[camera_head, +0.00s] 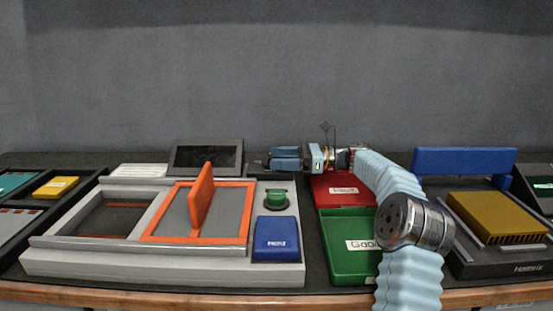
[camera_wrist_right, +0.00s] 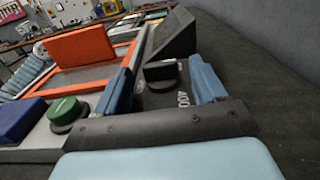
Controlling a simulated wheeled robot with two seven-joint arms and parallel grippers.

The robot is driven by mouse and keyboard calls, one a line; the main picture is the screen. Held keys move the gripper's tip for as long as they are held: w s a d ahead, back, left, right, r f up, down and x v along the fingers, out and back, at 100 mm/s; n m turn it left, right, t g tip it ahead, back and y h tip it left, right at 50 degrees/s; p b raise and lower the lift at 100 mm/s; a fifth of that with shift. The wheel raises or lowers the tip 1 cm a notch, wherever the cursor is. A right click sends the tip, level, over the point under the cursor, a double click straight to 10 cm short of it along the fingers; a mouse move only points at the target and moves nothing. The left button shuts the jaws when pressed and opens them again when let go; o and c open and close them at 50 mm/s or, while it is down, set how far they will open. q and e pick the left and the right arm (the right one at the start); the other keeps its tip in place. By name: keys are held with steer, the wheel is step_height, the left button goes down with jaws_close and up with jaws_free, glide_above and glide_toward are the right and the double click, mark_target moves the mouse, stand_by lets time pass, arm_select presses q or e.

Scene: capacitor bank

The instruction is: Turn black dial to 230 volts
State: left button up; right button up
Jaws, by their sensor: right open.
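The black dial (camera_wrist_right: 160,72) shows in the right wrist view as a dark raised knob on a dark panel beside the grey tester. A white "400" mark (camera_wrist_right: 183,99) is on the panel below it; a 230 mark cannot be read. My right gripper (camera_wrist_right: 164,84) is open, its two blue fingers on either side of the dial with gaps visible. In the head view my right gripper (camera_head: 272,158) points left behind the green button, beside the dark display. The dial cannot be made out there. My left gripper is not in view.
The grey tester (camera_head: 160,268) has an orange frame with an upright orange lid (camera_head: 202,195), a green button (camera_head: 276,199) and a blue block (camera_head: 277,238). The dark display (camera_head: 207,156) stands behind. Red (camera_head: 329,198) and green (camera_head: 334,272) trays lie by my right arm.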

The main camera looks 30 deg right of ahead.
steer(key=v, duration=0.6)
stand_by(0.4)
